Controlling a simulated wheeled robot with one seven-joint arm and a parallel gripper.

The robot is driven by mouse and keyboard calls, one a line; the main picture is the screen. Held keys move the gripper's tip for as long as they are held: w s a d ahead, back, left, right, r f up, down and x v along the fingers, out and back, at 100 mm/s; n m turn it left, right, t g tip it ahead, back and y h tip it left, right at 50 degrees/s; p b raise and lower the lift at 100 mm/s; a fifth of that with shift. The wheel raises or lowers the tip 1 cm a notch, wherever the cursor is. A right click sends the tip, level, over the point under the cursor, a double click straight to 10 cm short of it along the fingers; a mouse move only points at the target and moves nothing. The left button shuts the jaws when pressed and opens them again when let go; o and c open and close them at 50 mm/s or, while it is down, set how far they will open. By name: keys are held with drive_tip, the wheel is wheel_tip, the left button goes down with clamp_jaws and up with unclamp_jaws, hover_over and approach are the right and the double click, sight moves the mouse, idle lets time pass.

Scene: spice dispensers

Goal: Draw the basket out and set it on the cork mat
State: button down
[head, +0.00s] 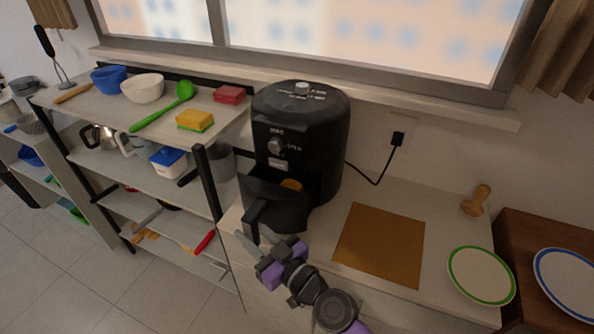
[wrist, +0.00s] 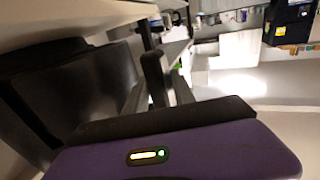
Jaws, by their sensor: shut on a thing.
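The black air fryer (head: 300,120) stands on the white counter against the wall. Its black basket (head: 283,212) is partly out at the front, with an orange-brown item (head: 291,184) showing inside. My gripper (head: 256,243) is at the front of the basket, shut on its handle (head: 254,215); the exact contact is partly hidden. In the wrist view the dark basket (wrist: 65,95) fills the left side, beside my gripper's fingers. The brown cork mat (head: 380,245) lies flat and bare on the counter, right of the fryer.
A shelf (head: 165,183) with bowls, sponges and pans stands left of the fryer. A power cord (head: 375,178) runs to the wall socket. A wooden stamp-like tool (head: 476,201) and a green-rimmed plate (head: 481,275) are right of the mat.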

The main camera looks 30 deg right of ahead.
drive_tip(key=s+a+p, duration=0.1)
drive_tip(key=s+a, duration=0.3)
drive_tip(key=a, duration=0.1)
drive_tip(key=shift+a+p, duration=0.15)
drive_tip(key=shift+p, duration=0.15)
idle(2.2)
drive_tip(key=shift+s+a+p, duration=0.35)
drive_tip(key=shift+s+a, duration=0.1)
drive_tip(key=shift+a, duration=0.2)
idle(0.5)
drive_tip(key=shift+s+a+r+p, duration=0.1)
drive_tip(key=shift+s+a+p, duration=0.3)
drive_tip(key=shift+s+a, duration=0.25)
drive_tip(key=shift+s+a+p, duration=0.35)
drive_tip(key=shift+s+a, duration=0.05)
drive_tip(key=shift+a, duration=0.4)
